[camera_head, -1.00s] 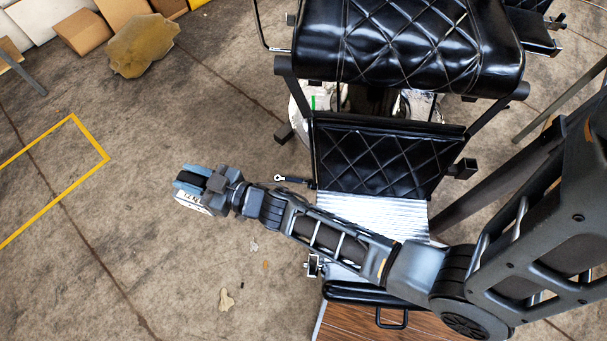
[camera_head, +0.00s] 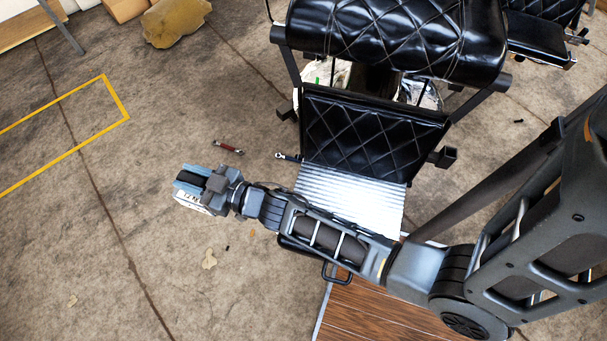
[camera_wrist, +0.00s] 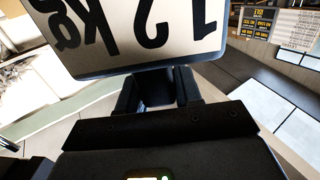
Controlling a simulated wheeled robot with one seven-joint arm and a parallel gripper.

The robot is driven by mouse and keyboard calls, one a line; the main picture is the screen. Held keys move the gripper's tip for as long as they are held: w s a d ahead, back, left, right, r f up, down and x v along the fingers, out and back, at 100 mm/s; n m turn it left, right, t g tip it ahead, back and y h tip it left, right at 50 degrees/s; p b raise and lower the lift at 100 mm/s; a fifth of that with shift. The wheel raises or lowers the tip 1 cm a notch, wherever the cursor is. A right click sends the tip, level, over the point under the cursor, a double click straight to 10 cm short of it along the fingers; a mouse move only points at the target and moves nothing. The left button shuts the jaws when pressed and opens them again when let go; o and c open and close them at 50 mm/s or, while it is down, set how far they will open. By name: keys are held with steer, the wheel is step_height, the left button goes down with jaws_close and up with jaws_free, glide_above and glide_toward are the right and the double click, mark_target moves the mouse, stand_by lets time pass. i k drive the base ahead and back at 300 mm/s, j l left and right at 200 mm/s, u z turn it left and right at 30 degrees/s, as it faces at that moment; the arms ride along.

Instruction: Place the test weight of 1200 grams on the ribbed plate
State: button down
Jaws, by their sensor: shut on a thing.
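The test weight (camera_head: 190,203) is held at the end of my outstretched arm, over bare floor to the left of the barber chair. In the wrist view its pale face (camera_wrist: 140,35) fills the top and reads "1.2 kg" upside down. My gripper (camera_head: 204,184) is shut on it; the dark jaws (camera_wrist: 158,90) meet its lower edge in the wrist view. The ribbed plate (camera_head: 345,200) is the silvery footrest below the chair's black quilted leg pad. It lies right of the weight, apart from it. My forearm hides its lower edge.
The black barber chair (camera_head: 395,40) stands at top centre, its leg pad (camera_head: 370,135) above the plate. A small red-handled tool (camera_head: 228,147) and a dark rod end (camera_head: 287,157) lie near the gripper. A wooden board (camera_head: 370,312) is below my arm. Floor at left is open.

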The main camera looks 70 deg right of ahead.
mark_target(346, 205)
steer(key=k+j+u, duration=0.25)
steer(key=k, duration=0.2)
steer(key=k+j+u, duration=0.1)
steer(key=k+u, duration=0.2)
steer(key=k, duration=0.15)
steer(key=k+z, duration=0.15)
steer(key=l+u, duration=0.2)
steer(key=k+j, duration=0.05)
steer(key=j, duration=0.05)
